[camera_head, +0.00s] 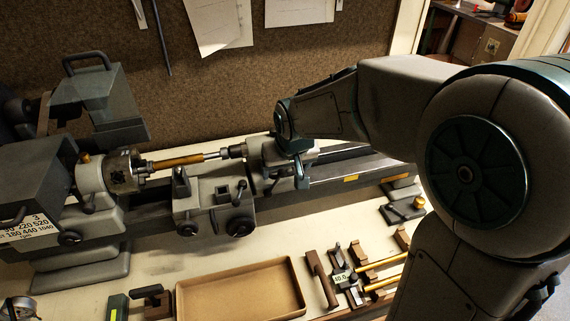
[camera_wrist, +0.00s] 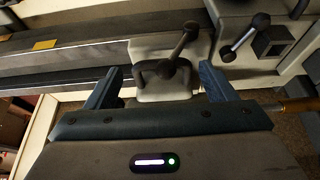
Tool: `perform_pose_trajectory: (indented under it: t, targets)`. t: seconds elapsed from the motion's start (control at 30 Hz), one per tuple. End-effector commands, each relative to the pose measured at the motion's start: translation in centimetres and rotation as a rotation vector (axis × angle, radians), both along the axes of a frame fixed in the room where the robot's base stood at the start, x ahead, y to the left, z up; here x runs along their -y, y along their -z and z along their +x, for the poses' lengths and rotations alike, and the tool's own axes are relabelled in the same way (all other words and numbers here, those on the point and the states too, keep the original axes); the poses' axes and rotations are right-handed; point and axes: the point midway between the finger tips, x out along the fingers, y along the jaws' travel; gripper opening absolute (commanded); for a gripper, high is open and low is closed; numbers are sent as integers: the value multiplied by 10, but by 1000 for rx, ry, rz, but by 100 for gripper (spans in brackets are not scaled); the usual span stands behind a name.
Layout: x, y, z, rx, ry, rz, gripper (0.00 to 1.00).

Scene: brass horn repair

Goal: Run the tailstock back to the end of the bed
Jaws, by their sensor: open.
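The grey tailstock (camera_head: 262,152) sits on the lathe bed (camera_head: 345,170), right of the carriage (camera_head: 212,205), with its quill pointing left toward the brass work (camera_head: 178,161). In the wrist view the tailstock (camera_wrist: 150,50) and its dark lever with a ball end (camera_wrist: 180,45) lie between my fingers. My gripper (camera_wrist: 161,70) is open, with one finger on each side of the tailstock; I cannot tell whether either finger touches it. In the head view my gripper (camera_head: 300,172) is over the tailstock's right side, and my wrist hides part of it.
The bed runs clear to the right of the tailstock, with a yellow mark (camera_head: 350,178) on its front. The chuck (camera_head: 122,172) is at left. A cardboard tray (camera_head: 240,290) and several tools lie in front. A pinboard wall (camera_head: 300,60) stands behind.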

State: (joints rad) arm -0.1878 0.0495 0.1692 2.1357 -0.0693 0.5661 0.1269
Motion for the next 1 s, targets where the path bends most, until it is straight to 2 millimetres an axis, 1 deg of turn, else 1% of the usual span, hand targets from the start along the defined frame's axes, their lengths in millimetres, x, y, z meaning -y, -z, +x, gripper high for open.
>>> perform_pose_trajectory:
  t: [0.13,0.43,0.47,0.5,0.57,0.6,0.63,0.67,0.73,1.0]
  targets:
    - [-1,9,3,-1,0,1,77]
    - [-2,11,4,1,-1,1,77]
    - [-2,11,4,1,-1,1,74]
    - [-2,11,4,1,-1,1,63]
    - [-2,11,4,1,-1,1,47]
    - [-2,11,4,1,-1,1,36]
    - [-2,11,4,1,-1,1,27]
    - [-2,11,4,0,-1,1,22]
    - [-1,11,4,0,-1,1,0]
    - [0,14,3,-6,1,-2,0]
